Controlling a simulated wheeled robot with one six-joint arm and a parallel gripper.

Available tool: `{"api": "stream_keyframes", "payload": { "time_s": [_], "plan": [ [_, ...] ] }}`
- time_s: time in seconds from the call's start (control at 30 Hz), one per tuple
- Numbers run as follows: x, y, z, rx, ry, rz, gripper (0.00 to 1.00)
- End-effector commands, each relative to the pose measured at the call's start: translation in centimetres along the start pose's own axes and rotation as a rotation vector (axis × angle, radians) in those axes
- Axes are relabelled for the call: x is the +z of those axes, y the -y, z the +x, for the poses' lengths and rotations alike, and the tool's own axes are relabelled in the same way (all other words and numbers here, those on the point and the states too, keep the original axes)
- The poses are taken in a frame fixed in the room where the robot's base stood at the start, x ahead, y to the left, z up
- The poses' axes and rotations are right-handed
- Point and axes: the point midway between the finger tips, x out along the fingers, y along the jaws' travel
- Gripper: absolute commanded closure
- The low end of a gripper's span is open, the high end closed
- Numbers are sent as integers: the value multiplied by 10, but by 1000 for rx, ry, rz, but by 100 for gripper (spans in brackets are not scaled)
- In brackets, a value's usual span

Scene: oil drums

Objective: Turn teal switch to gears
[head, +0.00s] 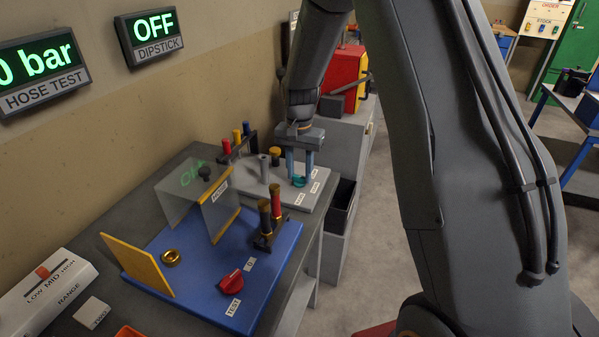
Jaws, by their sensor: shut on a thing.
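The teal switch (299,181) is a small round knob on the grey board (262,194) at the back of the bench. White labels lie around it, too small to read. My gripper (300,176) points down over the switch, one finger on each side, shut on it. The fingers hide part of the knob, and I cannot tell which label it points at.
A blue board (215,270) with a red TEST knob (231,281), a clear guard (193,197) and a yellow plate (137,264) lies nearer. A grey post (264,169) and upright coloured handles (237,139) stand left of my gripper. A dark bin (343,205) stands right.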

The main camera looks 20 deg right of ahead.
Motion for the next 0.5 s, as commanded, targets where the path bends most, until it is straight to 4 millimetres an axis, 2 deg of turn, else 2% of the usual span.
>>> {"api": "stream_keyframes", "payload": {
  "time_s": [0.17, 0.2, 0.3, 0.5],
  "plan": [
    [-1, 1, -2, -2, -3, -1, 88],
    [-1, 1, -2, -2, -3, -1, 61],
    [-1, 1, -1, -2, -3, -1, 47],
    [0, 0, -1, -1, -1, -1, 47]
  ]
}}
